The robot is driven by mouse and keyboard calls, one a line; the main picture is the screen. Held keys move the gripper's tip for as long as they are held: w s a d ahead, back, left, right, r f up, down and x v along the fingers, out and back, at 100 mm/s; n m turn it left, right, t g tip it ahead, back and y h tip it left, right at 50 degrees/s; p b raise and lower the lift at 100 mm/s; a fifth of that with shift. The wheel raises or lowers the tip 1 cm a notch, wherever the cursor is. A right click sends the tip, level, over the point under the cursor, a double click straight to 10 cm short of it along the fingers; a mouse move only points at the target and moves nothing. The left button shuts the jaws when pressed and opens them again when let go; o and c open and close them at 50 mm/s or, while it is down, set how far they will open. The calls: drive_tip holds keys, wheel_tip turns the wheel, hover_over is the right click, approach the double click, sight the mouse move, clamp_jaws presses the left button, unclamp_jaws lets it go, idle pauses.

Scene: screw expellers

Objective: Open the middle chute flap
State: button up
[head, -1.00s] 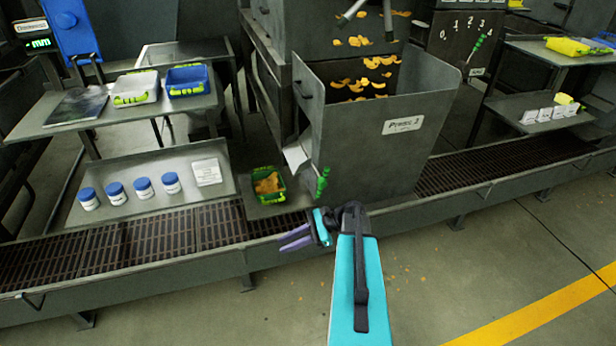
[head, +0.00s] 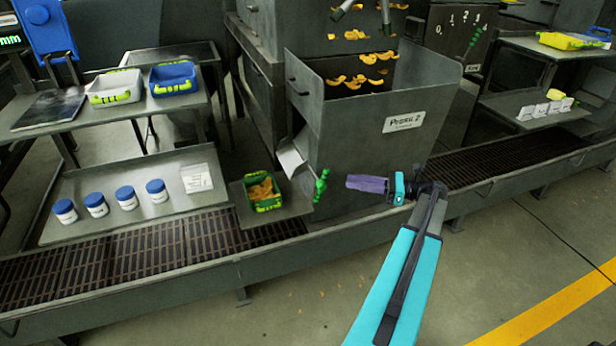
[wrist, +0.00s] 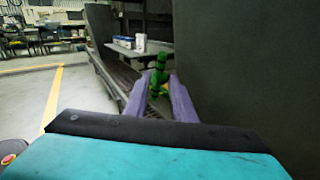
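The press labelled Press 2 (head: 350,130) stands in the middle of the head view. A pale chute plate (head: 291,158) sticks out low on its left side. A green ribbed handle (head: 321,185) stands upright by the press's lower front corner; it also shows in the wrist view (wrist: 158,75). I cannot tell how it joins the flap. My gripper (head: 350,183) is right of the handle, its purple fingers pointing left at it. In the wrist view my gripper (wrist: 159,82) is open, with the handle seen between and beyond the fingertips, apparently not touched.
A green tray (head: 262,192) with orange pieces sits left of the handle. Blue-lidded jars (head: 126,197) stand on a low shelf at left. A grated walkway (head: 160,248) with a raised edge runs before the press. The press's dark wall (wrist: 240,60) is close on the right in the wrist view.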

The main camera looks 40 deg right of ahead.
drive_tip(key=shift+w+a, duration=0.15)
drive_tip(key=shift+w, duration=0.05)
drive_tip(key=b+x, duration=0.2)
drive_tip(key=x, duration=1.2)
idle(0.3)
drive_tip(key=shift+s+a, duration=0.1)
clamp_jaws()
